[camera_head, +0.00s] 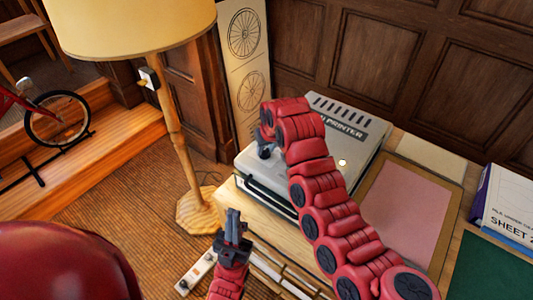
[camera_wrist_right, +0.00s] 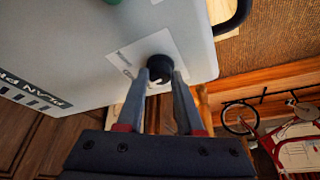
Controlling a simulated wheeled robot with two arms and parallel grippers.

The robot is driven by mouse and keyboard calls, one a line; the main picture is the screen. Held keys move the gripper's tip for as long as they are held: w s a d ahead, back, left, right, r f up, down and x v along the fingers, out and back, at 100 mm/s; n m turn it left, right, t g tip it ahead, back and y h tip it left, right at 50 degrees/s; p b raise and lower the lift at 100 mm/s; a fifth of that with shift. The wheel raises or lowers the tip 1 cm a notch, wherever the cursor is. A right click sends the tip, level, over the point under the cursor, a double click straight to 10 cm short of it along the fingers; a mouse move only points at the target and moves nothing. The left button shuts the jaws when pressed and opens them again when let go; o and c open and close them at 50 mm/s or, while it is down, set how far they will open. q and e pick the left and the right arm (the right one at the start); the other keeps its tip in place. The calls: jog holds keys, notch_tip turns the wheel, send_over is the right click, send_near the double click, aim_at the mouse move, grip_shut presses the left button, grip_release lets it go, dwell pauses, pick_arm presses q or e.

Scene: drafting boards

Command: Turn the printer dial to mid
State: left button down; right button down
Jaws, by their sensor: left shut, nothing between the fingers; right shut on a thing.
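The grey plan printer (camera_head: 346,128) stands on a wooden table, and its pale top fills much of the right wrist view (camera_wrist_right: 70,50). The black round dial (camera_wrist_right: 160,67) sits on a white label (camera_wrist_right: 128,58) near the printer's edge. My right gripper (camera_wrist_right: 160,84) is shut on the dial, one finger on each side of it. A small pale mark shows on the dial's near side; the label's print is too small to read. In the head view my right gripper (camera_head: 264,150) is over the printer's left part and hides the dial. My left gripper (camera_head: 233,214) is shut and empty, in front of the printer.
A lamp with a cream shade (camera_head: 135,25) and wooden post (camera_head: 178,140) stands left of the printer. A power strip (camera_head: 196,272) is low, near my left gripper.

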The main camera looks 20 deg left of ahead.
jog(key=shift+s+a+m+t+h+b, duration=0.1)
jog(key=shift+m+t+h+b, duration=0.25)
jog(key=shift+m+b, duration=0.85)
jog(key=c, duration=0.6)
grip_release()
jog(key=shift+o, duration=0.2)
jog(key=shift+r, duration=0.1)
